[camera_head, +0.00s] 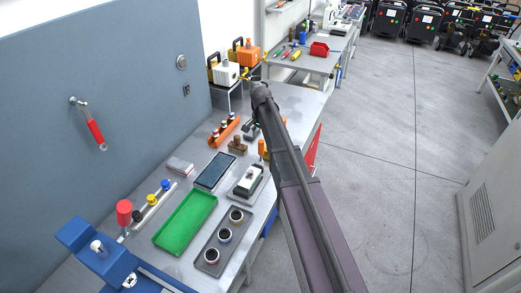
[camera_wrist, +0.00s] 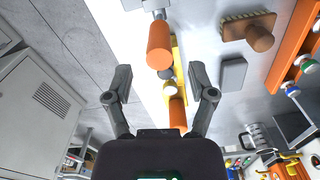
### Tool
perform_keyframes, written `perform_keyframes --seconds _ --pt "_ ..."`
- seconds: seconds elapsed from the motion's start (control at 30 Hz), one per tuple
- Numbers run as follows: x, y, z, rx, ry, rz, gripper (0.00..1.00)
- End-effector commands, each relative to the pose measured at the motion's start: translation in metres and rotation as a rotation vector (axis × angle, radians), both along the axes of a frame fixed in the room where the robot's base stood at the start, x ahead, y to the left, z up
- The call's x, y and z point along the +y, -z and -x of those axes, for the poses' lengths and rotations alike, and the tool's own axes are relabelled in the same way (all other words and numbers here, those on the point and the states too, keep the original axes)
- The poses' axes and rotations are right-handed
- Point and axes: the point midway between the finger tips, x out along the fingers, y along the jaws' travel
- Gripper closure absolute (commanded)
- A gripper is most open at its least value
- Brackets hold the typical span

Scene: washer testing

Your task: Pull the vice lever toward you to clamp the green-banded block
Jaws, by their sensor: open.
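My gripper (camera_wrist: 160,90) is open, with its two dark fingers spread. In the wrist view an orange cylindrical handle (camera_wrist: 160,45) lies just beyond the fingertips. A second orange part (camera_wrist: 177,113) shows between the fingers, with a yellow piece behind. I cannot tell which is the vice lever. In the head view an orange handle (camera_head: 262,148) shows beside my arm near the table's right edge; the arm hides most of my gripper. A blue vice-like fixture (camera_head: 78,234) stands at the lower left. I cannot make out a green-banded block for certain.
An orange rack (camera_head: 224,131) with several small pieces stands on the bench, beside a brown brush (camera_head: 238,146). A dark tablet (camera_head: 215,171), a green tray (camera_head: 185,222) and a grey holder with black-topped cups (camera_head: 211,256) lie nearer. The floor right of the bench is clear.

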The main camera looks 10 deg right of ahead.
Motion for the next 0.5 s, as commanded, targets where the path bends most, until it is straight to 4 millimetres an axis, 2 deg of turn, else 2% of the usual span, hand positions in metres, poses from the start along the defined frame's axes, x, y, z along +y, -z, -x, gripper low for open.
perform_keyframes --seconds 0.03,0.5 --pt "0.0 0.008 0.0 0.0 0.0 0.0 0.28" --pt "0.0 0.042 0.0 0.0 0.001 0.0 0.28"
